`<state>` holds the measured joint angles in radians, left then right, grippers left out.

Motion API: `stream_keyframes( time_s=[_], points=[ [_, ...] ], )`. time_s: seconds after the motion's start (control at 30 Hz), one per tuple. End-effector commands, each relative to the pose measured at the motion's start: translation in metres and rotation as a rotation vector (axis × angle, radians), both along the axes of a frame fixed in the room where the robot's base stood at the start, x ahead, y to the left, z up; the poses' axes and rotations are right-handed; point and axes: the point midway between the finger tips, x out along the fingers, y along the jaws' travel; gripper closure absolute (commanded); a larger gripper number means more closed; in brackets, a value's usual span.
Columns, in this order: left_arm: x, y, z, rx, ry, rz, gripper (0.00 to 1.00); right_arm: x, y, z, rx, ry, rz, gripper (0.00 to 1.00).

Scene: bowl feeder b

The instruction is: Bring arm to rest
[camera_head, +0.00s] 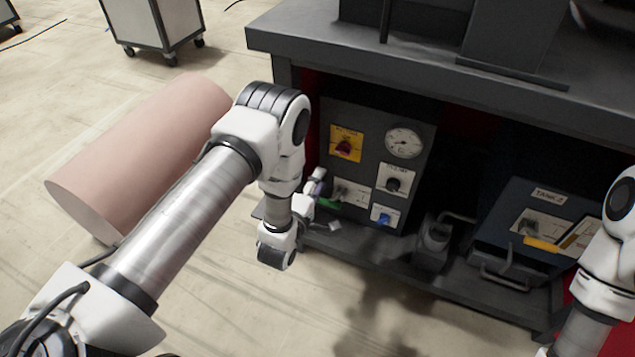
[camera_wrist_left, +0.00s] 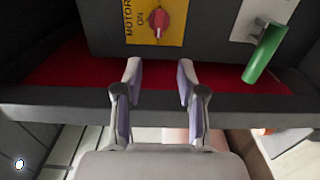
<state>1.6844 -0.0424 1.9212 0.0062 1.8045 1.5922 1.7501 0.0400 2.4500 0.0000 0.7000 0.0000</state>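My left arm comes in from the left in the head view and bends down at a white and black joint. My left gripper (camera_head: 318,184) is small and partly hidden beside the lower left of the dark control panel (camera_head: 362,120). In the left wrist view the two fingers of the gripper (camera_wrist_left: 158,82) are apart with nothing between them. Beyond them are a yellow motor switch plate (camera_wrist_left: 148,22) with a red knob and a green lever handle (camera_wrist_left: 265,52), which the fingers do not touch. My right arm shows at the right edge, its gripper out of view.
The dark workbench (camera_head: 400,50) has an overhanging top above the panel. A dial gauge (camera_head: 403,143) and knobs sit on the panel. A blue-grey tank box (camera_head: 530,225) stands right on the lower shelf. A pink cylinder (camera_head: 150,150) lies behind my left arm. Floor at lower middle is clear.

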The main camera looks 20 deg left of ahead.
Motion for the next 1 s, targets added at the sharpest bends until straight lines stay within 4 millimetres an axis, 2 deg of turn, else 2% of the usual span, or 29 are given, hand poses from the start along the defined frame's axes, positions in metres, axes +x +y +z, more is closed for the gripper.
stream_keyframes(
  time_s=[0.1, 0.53, 0.6, 0.67, 0.77, 0.8, 0.87, 0.9, 1.0],
  points=[
    [-0.005, 0.000, 0.000, 0.000, 0.000, 0.000, 0.60, 0.000, 0.000, 0.000, 0.000, 0.000, 0.000, 1.00],
    [-0.004, 0.000, 0.002, 0.000, -0.003, 0.000, 0.60, 0.000, 0.000, 0.000, 0.000, 0.000, 0.000, 1.00],
    [-0.005, 0.008, 0.007, -0.001, 0.002, 0.016, 0.60, 0.000, 0.000, 0.000, 0.000, 0.000, 0.000, 1.00],
    [-0.023, 0.015, -0.005, 0.009, 0.096, 0.030, 0.60, 0.000, 0.000, 0.000, 0.000, 0.000, 0.000, 1.00],
    [-0.072, 0.025, -0.050, 0.198, 0.394, 0.009, 0.60, 0.000, 0.000, 0.000, 0.000, 0.000, 0.000, 1.00],
    [-0.099, 0.027, -0.069, 0.314, 0.535, -0.033, 0.60, 0.000, 0.000, 0.000, 0.000, 0.000, 0.000, 1.00],
    [-0.142, 0.029, -0.093, 0.485, 0.730, -0.134, 0.60, 0.000, 0.000, 0.000, 0.000, 0.000, 0.000, 1.00],
    [-0.171, 0.030, -0.105, 0.587, 0.839, -0.217, 0.60, 0.000, 0.000, 0.000, 0.000, 0.000, 0.000, 1.00],
    [-0.235, 0.029, -0.122, 0.794, 1.044, -0.452, 0.60, 0.000, 0.000, 0.000, 0.000, 0.000, 0.000, 1.00]
  ],
)
